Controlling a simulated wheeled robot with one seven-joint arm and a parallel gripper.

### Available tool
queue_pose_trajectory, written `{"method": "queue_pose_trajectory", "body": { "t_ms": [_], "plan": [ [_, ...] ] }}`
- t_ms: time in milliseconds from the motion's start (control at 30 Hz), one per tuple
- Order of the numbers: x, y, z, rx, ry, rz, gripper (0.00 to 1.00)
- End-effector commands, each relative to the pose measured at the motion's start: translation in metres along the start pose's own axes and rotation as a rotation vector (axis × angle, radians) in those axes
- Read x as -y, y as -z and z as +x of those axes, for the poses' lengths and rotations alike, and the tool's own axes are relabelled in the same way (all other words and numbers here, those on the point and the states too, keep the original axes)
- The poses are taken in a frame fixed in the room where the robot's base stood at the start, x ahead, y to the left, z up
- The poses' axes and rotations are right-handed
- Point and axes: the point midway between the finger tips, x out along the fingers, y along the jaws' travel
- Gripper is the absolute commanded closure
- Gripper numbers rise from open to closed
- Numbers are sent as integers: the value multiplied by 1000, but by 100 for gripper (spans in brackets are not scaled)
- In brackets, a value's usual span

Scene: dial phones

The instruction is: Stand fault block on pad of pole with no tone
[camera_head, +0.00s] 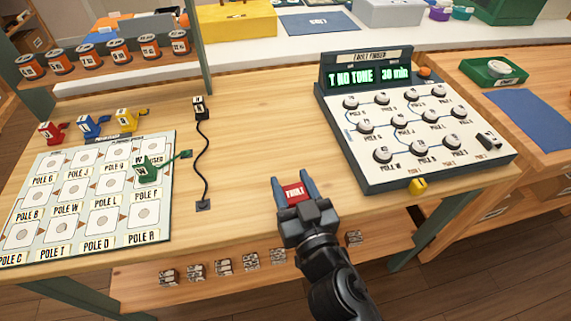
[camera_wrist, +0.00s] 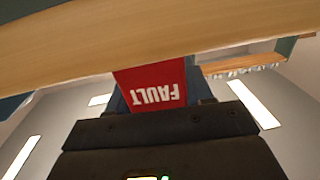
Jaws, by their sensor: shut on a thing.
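The red fault block (camera_head: 293,193), lettered FAULT, is held between the blue fingers of my gripper (camera_head: 291,178). It also shows in the wrist view (camera_wrist: 155,90), with its lettering upside down. My gripper is at the table's front edge, right of the pole board and left of the fault finder. The pole board (camera_head: 75,206) on the left has rows of round pads labelled with pole letters, including G, J, Q, B, W, L, F, C, T, D and R. The fault finder's display (camera_head: 370,75) reads "T NO TONE 30 min".
A green piece (camera_head: 146,172) stands on the board's right side, covering part of a pad. Red, blue and yellow pieces (camera_head: 90,126) stand behind the board. A black plug (camera_head: 199,105) with a cord lies right of it. The middle of the table is clear.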

Motion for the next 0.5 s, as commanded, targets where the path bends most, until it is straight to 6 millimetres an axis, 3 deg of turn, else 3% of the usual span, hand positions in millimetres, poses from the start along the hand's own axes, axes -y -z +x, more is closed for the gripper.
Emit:
{"method": "queue_pose_trajectory", "body": {
  "t_ms": [300,500],
  "plan": [
    [0,4,38,-1,0,0,86],
    [0,2,41,0,0,0,86]
  ]
}}
